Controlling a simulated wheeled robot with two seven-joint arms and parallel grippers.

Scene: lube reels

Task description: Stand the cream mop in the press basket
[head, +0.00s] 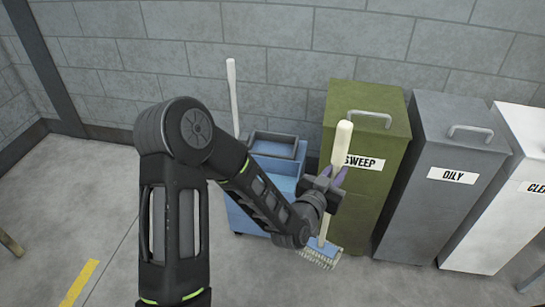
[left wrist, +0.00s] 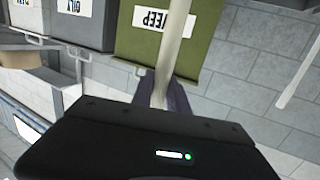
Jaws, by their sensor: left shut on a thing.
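My left gripper (head: 333,174) is shut on the cream handle of the mop (head: 342,143). The mop is nearly upright and tilts slightly, its blue head with pale strands (head: 320,253) low in front of the green bin, near the floor. Whether the strands touch the floor I cannot tell. In the left wrist view the handle (left wrist: 174,45) runs up between the purple fingers. The grey press basket (head: 277,146) sits on top of a blue bucket (head: 247,218), left of the held mop and partly hidden by my left arm. My right gripper is not in view.
A second pale handle (head: 233,95) stands behind the bucket, left of the basket. A green SWEEP bin (head: 383,150), a grey OILY bin (head: 430,205) and a white bin (head: 490,215) stand in a row to the right. A block wall closes the back.

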